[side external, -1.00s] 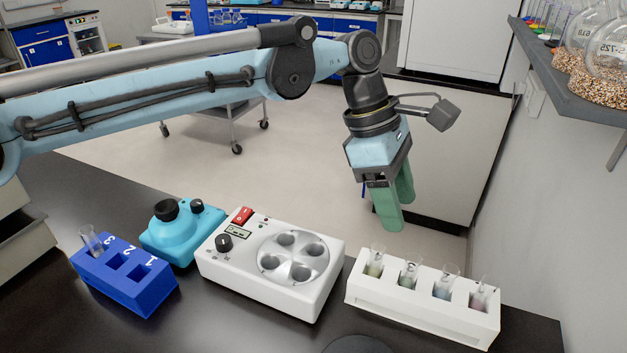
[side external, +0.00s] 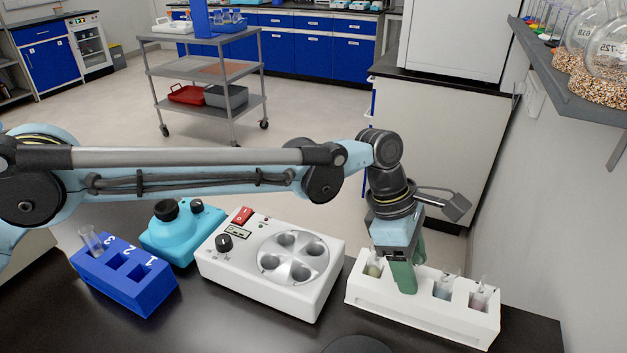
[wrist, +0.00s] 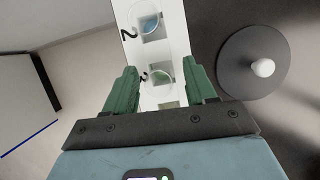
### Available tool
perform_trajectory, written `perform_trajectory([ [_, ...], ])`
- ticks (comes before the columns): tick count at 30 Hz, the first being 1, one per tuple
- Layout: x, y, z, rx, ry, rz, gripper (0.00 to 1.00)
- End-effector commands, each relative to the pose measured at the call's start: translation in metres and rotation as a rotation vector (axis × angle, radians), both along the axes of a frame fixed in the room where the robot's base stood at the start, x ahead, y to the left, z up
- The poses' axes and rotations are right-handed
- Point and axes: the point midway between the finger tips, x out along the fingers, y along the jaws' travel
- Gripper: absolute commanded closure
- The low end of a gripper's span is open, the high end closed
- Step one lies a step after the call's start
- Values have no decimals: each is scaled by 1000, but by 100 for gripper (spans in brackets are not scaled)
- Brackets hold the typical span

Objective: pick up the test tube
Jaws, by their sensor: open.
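A white rack (side external: 420,318) at the front right holds several test tubes upright in square slots. In the side view I see a tube with yellowish liquid (side external: 374,268), a bluish one (side external: 443,288) and a pinkish one (side external: 479,297). My gripper (side external: 404,283) is low over the rack, and its green fingers hide the slot between the yellowish and bluish tubes. In the wrist view my gripper (wrist: 161,82) is open, with the green-liquid tube (wrist: 161,76) at slot 3 between its fingers. The bluish tube (wrist: 150,24) stands beyond at slot 2. I cannot tell whether the fingers touch the tube.
A white centrifuge-like device (side external: 270,262) stands left of the white rack. A teal mixer (side external: 180,232) and a blue rack (side external: 125,275) with one tube stand farther left. A dark round base (wrist: 252,62) lies beside the white rack.

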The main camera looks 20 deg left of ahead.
Motion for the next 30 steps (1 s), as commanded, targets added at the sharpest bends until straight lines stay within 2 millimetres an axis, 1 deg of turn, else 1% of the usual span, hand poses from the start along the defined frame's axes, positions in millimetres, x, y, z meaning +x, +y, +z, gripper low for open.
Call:
perform_trajectory([
  [3, 0, -2, -5, 0, 0, 0, 44],
  [8, 0, -2, -5, 0, 0, 0, 44],
  [9, 0, -2, -5, 0, 0, 0, 46],
  [14, 0, -2, -5, 0, 0, 0, 70],
  [18, 0, -2, -5, 0, 0, 0, 92],
  [20, 0, -2, -5, 0, 0, 0, 100],
  [27, 0, -2, -4, 0, 0, 0, 100],
  [30, 0, -2, 2, 0, 0, 0, 100],
])
